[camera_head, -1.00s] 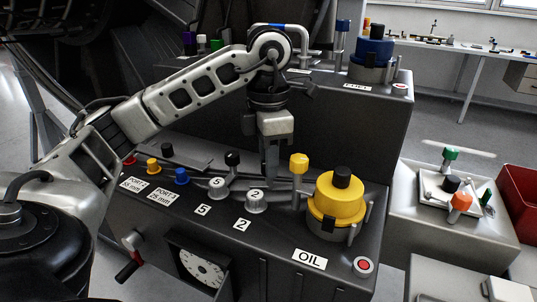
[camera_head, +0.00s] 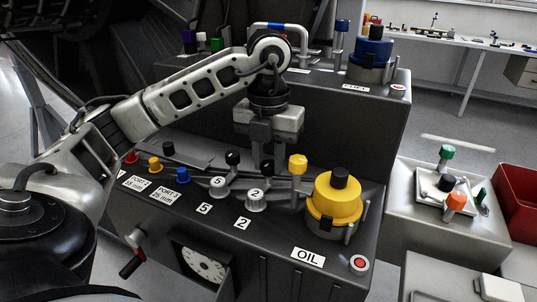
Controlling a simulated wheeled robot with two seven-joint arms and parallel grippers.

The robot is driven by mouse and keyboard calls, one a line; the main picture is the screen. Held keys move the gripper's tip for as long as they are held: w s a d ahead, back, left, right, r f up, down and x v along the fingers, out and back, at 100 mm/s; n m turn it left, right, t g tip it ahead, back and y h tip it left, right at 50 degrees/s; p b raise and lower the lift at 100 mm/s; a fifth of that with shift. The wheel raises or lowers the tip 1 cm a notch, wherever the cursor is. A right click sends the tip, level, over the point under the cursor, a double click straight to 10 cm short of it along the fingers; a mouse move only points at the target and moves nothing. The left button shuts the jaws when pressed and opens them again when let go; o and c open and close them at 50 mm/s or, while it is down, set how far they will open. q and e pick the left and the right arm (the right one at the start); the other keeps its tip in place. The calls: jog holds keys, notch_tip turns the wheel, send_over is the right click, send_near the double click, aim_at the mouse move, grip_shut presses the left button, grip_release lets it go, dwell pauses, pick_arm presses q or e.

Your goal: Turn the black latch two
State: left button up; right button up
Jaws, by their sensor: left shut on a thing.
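The black latch two has a grey hub marked 2 (camera_head: 256,199) on the dark console, above a white label 2. Its arm runs up and back from the hub to a black knob (camera_head: 267,165), mostly hidden between my fingers. My left gripper (camera_head: 268,158) points down from above and is shut on that knob. The exact finger contact is too small to see clearly. My right gripper is not in view.
Latch five (camera_head: 219,186), with its black knob (camera_head: 232,158), is close on the left. A yellow knob (camera_head: 298,164) and the yellow OIL cap (camera_head: 335,200) stand close on the right. Blue (camera_head: 183,175) and yellow-orange (camera_head: 155,165) port knobs are further left.

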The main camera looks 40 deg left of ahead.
pick_arm(q)
jog(key=shift+n, duration=1)
jog(key=o, duration=1)
